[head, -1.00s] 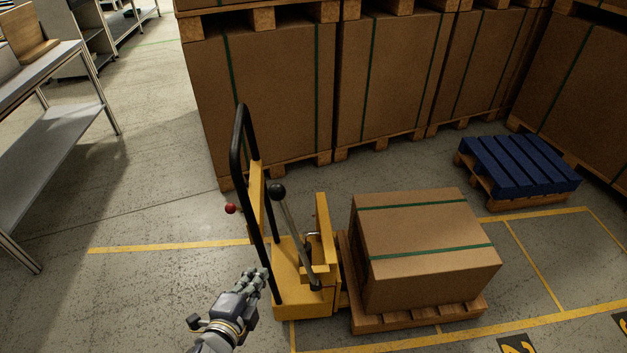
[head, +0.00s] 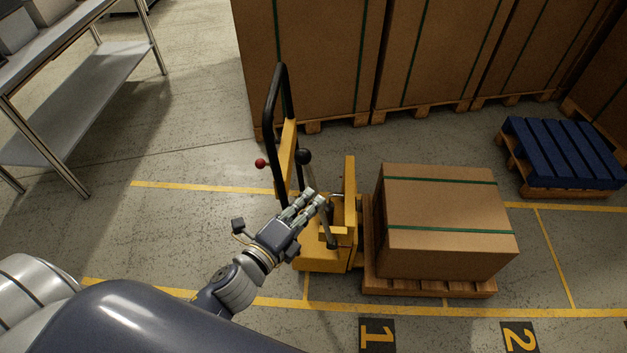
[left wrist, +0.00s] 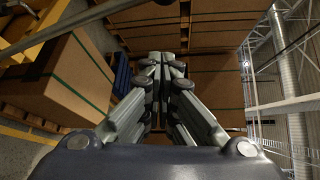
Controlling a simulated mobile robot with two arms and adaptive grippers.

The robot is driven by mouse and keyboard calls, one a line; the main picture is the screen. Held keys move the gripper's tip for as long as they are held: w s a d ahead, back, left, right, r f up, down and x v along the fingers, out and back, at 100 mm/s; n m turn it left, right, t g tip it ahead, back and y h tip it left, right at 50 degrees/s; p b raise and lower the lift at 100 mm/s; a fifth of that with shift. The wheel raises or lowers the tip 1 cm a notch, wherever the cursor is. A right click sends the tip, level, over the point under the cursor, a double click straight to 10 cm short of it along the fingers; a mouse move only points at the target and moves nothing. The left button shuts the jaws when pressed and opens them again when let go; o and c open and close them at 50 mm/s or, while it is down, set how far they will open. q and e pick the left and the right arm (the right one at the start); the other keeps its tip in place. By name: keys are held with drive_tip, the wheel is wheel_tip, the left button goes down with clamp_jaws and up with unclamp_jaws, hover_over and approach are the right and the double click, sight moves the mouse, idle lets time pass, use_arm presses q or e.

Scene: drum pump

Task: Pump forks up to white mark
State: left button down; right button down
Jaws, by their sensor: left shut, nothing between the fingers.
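A yellow stacker truck (head: 322,250) with a black push handle (head: 273,105) stands left of a strapped box. Its pump lever ends in a black ball knob (head: 304,157) and leans up from the base. A red ball knob (head: 261,163) sticks out at its left. My left gripper (head: 314,200) is shut and empty. In the head view it overlaps the lever below the black knob; I cannot tell whether it touches. In the left wrist view its closed fingers (left wrist: 167,62) point towards stacked boxes. The forks and white mark are not clearly visible. My right gripper is not in view.
A strapped cardboard box (head: 440,205) sits on a wooden pallet (head: 400,287) right of the truck. Tall boxes (head: 310,60) stand behind. A blue pallet (head: 565,155) is at the right, a metal shelf (head: 95,85) at the left. Floor left of the truck is free.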

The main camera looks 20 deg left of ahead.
use_arm(q)
drive_tip(key=w+a+p, duration=0.1)
drive_tip(key=w+p, duration=0.2)
drive_tip(key=w, duration=0.6)
drive_tip(key=shift+a, duration=0.3)
drive_tip(key=shift+f, duration=0.1)
drive_tip(key=s+a+f+n+b, duration=0.1)
drive_tip(key=s+a+f+b, duration=0.1)
drive_tip(key=a, duration=0.5)
drive_tip(key=s+a+f+n+t+b, duration=0.1)
drive_tip(key=s+a+f+b, duration=0.1)
drive_tip(key=a+f+b, duration=0.2)
drive_tip(key=s+a+f+b, duration=0.2)
drive_tip(key=a+b, duration=0.3)
drive_tip(key=a, duration=0.5)
drive_tip(key=shift+f+n+b, duration=0.4)
drive_tip(key=shift+f, duration=0.05)
drive_tip(key=shift+s+d, duration=0.1)
drive_tip(key=shift+s, duration=0.05)
